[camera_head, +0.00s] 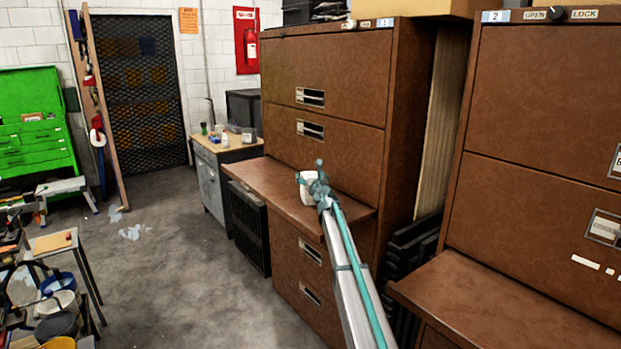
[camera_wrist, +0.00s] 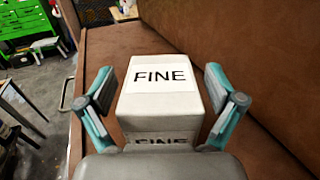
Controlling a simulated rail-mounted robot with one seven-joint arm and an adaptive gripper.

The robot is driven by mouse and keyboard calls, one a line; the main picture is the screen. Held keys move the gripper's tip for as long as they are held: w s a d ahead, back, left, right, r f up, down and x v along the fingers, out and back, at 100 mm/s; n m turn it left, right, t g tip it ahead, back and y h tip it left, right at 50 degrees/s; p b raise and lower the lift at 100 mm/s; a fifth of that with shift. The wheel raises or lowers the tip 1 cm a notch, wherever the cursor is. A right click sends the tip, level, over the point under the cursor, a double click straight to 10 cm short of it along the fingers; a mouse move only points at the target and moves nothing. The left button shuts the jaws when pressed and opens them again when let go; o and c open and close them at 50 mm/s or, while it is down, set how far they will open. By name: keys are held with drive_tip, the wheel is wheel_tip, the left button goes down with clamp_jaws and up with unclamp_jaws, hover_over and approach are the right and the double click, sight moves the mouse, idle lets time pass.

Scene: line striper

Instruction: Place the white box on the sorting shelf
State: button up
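A white box (camera_wrist: 160,98) labelled "FINE" stands on the brown ledge (camera_head: 248,174) of the left cabinet. In the head view the white box (camera_head: 306,188) is partly hidden by my gripper (camera_head: 319,180). In the wrist view my gripper (camera_wrist: 160,88) is open, with one teal finger on each side of the box. A narrow gap shows on both sides, so the fingers do not appear to press on it. I cannot tell which surface is the sorting shelf; a second brown ledge (camera_head: 500,310) juts from the right cabinet.
The tall brown cabinet front (camera_head: 325,115) rises behind the box. A workbench (camera_head: 225,145) with small items stands beyond it. A green tool chest (camera_head: 35,120) and a stool (camera_head: 55,240) with buckets are on the left. The grey floor (camera_head: 190,270) between is mostly clear.

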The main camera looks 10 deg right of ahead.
drive_tip(key=shift+r, duration=0.1)
drive_tip(key=s+d, duration=0.1)
drive_tip(key=s, duration=1.1)
drive_tip(key=shift+d, duration=0.15)
